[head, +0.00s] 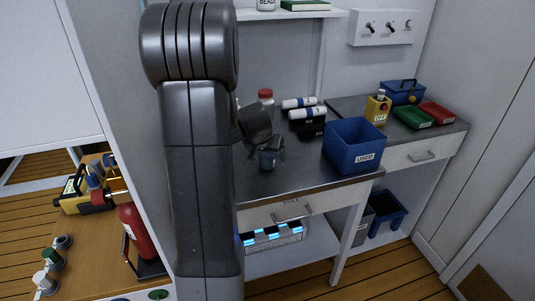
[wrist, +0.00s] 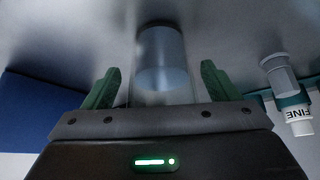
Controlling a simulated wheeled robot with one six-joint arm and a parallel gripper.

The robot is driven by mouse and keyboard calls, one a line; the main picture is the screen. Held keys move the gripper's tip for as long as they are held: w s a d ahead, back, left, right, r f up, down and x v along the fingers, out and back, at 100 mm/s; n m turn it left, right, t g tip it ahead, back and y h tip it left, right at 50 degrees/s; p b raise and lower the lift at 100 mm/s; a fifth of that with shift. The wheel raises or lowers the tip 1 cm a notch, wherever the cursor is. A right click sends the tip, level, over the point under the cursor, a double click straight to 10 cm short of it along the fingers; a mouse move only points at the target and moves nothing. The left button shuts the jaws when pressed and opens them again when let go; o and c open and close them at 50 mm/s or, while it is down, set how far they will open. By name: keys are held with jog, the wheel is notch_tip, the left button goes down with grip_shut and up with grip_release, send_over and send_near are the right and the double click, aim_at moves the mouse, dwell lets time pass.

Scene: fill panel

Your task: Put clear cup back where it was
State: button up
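The clear cup (wrist: 161,58) shows in the wrist view as a see-through bluish cylinder between the two green fingers. A gap shows on each side of it, so my gripper (wrist: 160,86) is open around the cup and not closed on it. In the head view my gripper (head: 270,153) is low over the grey bench top (head: 295,178), left of the blue bin. The cup is small and mostly hidden by the gripper there. I cannot tell whether the cup touches the bench.
The blue bin (head: 354,146) labelled USED stands at the bench's right. A red-capped jar (head: 265,97) and white rolls (head: 303,108) stand behind. A FINE-labelled container (wrist: 297,117) shows in the wrist view.

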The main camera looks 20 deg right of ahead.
jog(key=shift+a+r, duration=0.1)
jog(key=shift+r, duration=0.35)
jog(key=v, duration=1.1)
jog(key=shift+s, duration=0.15)
jog(key=shift+a+r, duration=0.1)
